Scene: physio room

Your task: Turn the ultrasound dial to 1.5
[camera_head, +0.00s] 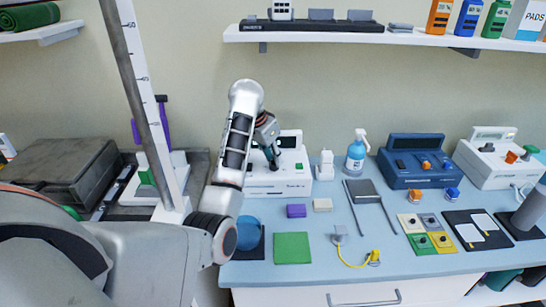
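A white device with a small dark screen (287,178) stands on the blue counter against the wall. My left arm reaches over from the left, and my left gripper (271,156) points down at the front of this device. Its dark fingers are at or just above the device's left part, where a dial may be hidden. I cannot tell whether they touch anything or how far apart they are. A second white device (490,165) at the right has orange and green knobs. I cannot read which is the ultrasound unit, nor any dial scale. My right gripper is not in view.
A blue device (408,168) with orange and blue knobs, a spray bottle (356,155) and a white bottle (325,165) stand right of the gripper. Small blocks, a green pad (292,248) and coloured pads lie in front. A shelf (350,37) runs above.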

